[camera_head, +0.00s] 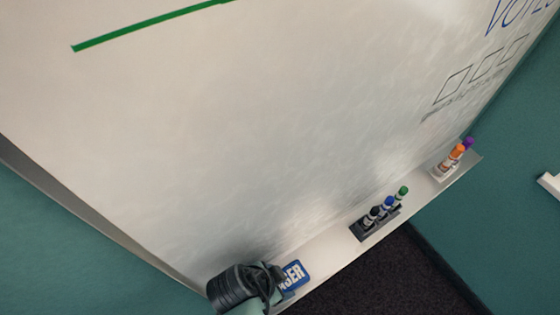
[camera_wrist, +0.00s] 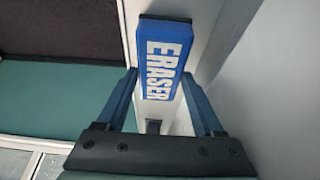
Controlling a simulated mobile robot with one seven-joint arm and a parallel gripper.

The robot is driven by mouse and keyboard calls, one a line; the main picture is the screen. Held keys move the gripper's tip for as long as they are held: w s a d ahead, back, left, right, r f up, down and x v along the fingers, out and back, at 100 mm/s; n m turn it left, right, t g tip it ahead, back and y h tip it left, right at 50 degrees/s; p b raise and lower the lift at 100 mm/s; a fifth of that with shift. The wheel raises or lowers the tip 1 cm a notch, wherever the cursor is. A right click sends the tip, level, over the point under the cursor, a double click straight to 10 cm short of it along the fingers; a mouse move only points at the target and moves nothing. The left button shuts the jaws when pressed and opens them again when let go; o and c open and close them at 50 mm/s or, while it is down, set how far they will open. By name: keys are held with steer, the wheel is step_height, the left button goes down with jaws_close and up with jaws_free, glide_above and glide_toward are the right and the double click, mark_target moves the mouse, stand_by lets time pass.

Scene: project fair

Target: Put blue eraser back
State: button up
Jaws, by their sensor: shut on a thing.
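The blue eraser (camera_wrist: 163,60), with white lettering, is between the two fingers of my gripper (camera_wrist: 160,95) in the wrist view. The fingers are shut on its sides. In the head view the eraser (camera_head: 293,274) shows at the lower end of the whiteboard's tray (camera_head: 325,247), partly hidden by my gripper (camera_head: 262,285). The eraser is at the tray; I cannot tell whether it touches the tray surface.
A dark holder (camera_head: 366,232) with black, blue and green markers stands mid-tray. A light holder (camera_head: 445,172) with orange and purple items stands at the far end. The whiteboard (camera_head: 270,130) rises behind the tray. Tray space between eraser and dark holder is clear.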

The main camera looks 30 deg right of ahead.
steer(key=shift+f, duration=0.15)
steer(key=o, duration=0.9)
steer(key=v, duration=1.2)
